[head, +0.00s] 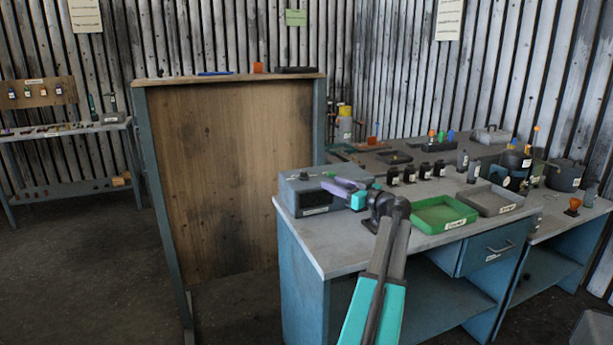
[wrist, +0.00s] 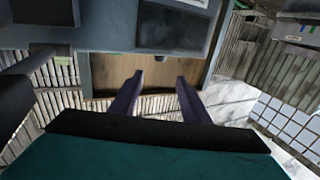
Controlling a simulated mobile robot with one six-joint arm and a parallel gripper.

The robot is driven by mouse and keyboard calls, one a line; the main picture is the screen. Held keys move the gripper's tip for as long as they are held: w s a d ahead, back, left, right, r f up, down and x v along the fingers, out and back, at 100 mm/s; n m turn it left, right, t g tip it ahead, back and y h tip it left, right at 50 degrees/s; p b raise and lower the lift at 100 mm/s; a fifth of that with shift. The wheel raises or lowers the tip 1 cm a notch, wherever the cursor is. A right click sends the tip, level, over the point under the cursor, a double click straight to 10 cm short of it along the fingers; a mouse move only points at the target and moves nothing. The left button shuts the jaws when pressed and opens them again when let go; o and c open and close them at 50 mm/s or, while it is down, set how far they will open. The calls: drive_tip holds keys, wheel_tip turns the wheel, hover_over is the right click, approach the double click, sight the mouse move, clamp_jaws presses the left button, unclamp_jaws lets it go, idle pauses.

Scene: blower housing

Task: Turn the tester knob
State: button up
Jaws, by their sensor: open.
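The tester appears to be the grey box (head: 300,197) with a white label on its front, at the left end of the workbench in the head view. My gripper (head: 338,185), with purple fingers and a teal body, is in front of or over the box's right side, pointing left. In the wrist view my gripper (wrist: 157,80) has its two fingers apart with nothing between them. A dark grey boxy shape lies beyond the fingertips there; I cannot tell whether it is the tester.
On the workbench (head: 345,245), a green tray (head: 440,214) and a grey tray (head: 490,199) stand to the right of my wrist. Several dark bottles (head: 410,173) stand behind them. A tall wooden panel (head: 235,180) rises left of the bench. Floor farther left is clear.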

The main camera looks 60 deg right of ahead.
sight(306, 173)
drive_tip(key=shift+w, duration=0.1)
drive_tip(key=shift+p+x, duration=1.25)
drive_tip(key=shift+x, duration=5.55)
drive_tip(key=c, duration=1)
